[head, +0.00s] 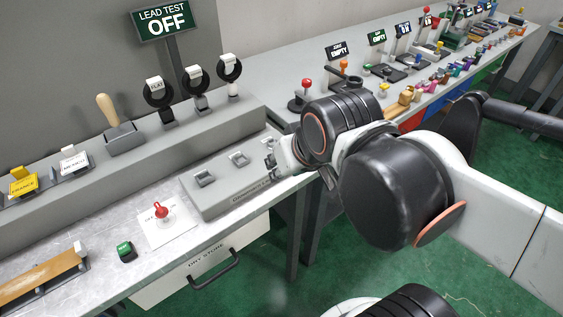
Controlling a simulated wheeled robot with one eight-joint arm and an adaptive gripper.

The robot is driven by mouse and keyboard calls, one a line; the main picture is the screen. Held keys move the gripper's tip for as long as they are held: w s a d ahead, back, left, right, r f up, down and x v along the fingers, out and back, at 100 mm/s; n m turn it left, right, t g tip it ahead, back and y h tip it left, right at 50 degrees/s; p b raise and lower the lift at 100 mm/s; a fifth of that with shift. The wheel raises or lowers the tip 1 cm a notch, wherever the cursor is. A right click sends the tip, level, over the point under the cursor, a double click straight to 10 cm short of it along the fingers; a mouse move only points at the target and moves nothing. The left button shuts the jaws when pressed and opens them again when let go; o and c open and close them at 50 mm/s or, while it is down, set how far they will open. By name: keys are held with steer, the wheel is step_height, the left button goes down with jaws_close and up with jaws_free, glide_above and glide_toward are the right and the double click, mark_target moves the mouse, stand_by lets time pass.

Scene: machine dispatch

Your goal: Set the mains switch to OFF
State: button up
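No label reading "mains" is legible, so I cannot tell for sure which control is the mains switch. A red-knobbed switch (163,212) stands on a white card on the bench; the card's small print is unreadable. A large lever with a wooden handle (107,108) stands up from a grey base on the raised shelf, tilted left. A sloped grey panel (215,208) has small grey rocker switches (203,178) in a row. My gripper (272,160) is at the panel's right end, partly hidden by my arm; its finger opening is unclear.
A sign (162,20) reads "LEAD TEST OFF". Several black round holders (196,78) with tags stand on the shelf. A green button (125,251) sits near the bench's front edge, above the "DRY STORE" drawer (205,265). The right-hand table (300,68) holds many small items.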

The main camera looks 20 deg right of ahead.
steer(key=shift+s+d+f, duration=0.15)
steer(key=shift+s+f, duration=0.05)
steer(key=shift+f, duration=0.1)
stand_by(0.6)
